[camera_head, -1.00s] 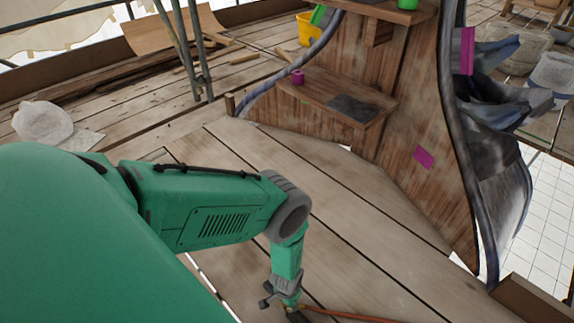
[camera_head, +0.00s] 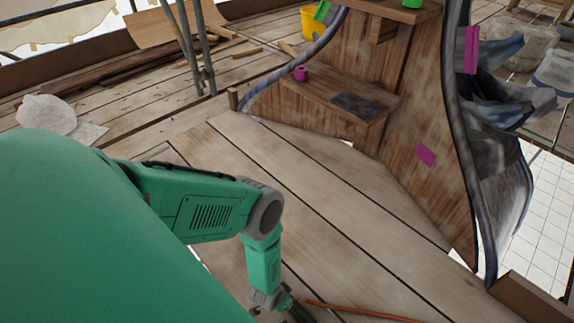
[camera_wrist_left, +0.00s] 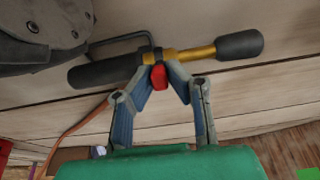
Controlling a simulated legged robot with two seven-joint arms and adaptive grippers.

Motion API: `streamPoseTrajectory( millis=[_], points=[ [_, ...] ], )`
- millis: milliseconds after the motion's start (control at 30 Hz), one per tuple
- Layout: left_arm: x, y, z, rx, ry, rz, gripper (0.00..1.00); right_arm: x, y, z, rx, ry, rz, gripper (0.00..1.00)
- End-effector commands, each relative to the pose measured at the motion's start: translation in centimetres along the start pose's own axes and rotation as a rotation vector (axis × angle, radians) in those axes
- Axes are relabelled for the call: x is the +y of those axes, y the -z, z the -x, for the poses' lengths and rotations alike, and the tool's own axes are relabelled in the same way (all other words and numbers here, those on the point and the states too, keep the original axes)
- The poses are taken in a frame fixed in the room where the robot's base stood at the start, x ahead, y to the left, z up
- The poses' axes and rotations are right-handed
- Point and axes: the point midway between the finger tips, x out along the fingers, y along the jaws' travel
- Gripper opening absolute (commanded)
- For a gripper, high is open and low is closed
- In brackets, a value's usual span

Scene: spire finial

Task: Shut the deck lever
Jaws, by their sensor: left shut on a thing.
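In the left wrist view, a tool-like fitting lies across the pale planks. It has a black grip (camera_wrist_left: 105,69), a gold rod (camera_wrist_left: 194,54) and a black end (camera_wrist_left: 240,45). A small red piece (camera_wrist_left: 159,77) sits where grip and rod meet. My left gripper (camera_wrist_left: 160,68) is shut at this joint, its blue-grey fingers on both sides of the red piece. I cannot tell for certain which part is the deck lever. In the head view my left gripper (camera_head: 298,313) is low at the bottom edge, with the fitting mostly hidden. My right gripper is out of view.
An orange hose (camera_head: 355,312) runs right along the deck (camera_head: 320,220). A wooden spire structure (camera_head: 425,130) with shelves stands at the right. A magenta roll (camera_head: 301,74) sits on its shelf. A white sack (camera_head: 46,114) lies at left. The middle deck is clear.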

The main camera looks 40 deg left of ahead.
Motion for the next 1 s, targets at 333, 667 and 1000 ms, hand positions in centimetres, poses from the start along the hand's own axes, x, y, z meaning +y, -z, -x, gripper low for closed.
streamPoseTrajectory(
  millis=[333, 667, 1000],
  points=[
    [0.0, -1.4, -0.4, 0.198, -0.001, -0.001, 0.0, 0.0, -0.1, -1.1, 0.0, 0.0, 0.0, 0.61],
    [0.0, -1.7, -0.4, 0.266, -0.001, -0.001, 0.0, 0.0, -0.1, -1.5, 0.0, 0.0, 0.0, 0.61],
    [0.0, -1.7, -0.4, 0.266, -0.001, -0.001, 0.0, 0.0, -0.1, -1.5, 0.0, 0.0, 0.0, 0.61]
  ],
)
